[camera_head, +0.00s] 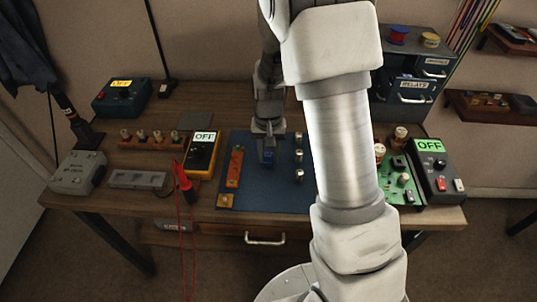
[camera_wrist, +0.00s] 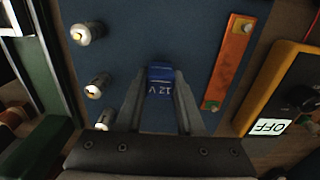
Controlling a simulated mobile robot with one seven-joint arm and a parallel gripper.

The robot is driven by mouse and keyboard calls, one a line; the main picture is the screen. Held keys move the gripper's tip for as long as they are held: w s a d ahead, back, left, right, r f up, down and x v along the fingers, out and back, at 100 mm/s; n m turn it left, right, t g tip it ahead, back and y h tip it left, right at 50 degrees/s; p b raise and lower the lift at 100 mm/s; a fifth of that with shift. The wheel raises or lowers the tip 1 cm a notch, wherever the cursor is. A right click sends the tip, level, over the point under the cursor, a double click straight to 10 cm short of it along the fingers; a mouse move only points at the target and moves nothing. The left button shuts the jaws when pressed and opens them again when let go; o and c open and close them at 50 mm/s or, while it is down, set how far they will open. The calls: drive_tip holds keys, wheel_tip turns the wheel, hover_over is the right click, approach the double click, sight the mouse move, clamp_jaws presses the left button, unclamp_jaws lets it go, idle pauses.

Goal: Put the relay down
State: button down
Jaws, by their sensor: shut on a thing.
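The relay is a small blue block marked "12 V" (camera_wrist: 160,84). It sits between the two fingertips of my gripper (camera_wrist: 160,100) in the wrist view, and the fingers are shut on it. In the head view the relay (camera_head: 269,157) shows as a small blue shape below my gripper (camera_head: 267,148), over the dark blue mat (camera_head: 270,197). I cannot tell whether the relay touches the mat or hangs just above it.
An orange strip (camera_head: 235,167) lies left of my gripper, and several metal knobs (camera_head: 299,176) stand to its right on the mat. A yellow meter (camera_head: 201,155) reads OFF. A green circuit board (camera_head: 399,182) and a dark OFF box (camera_head: 436,168) are at right. My arm hides part of the table.

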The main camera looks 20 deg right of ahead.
drive_tip(key=c, duration=0.5)
unclamp_jaws()
drive_tip(key=shift+f, duration=0.15)
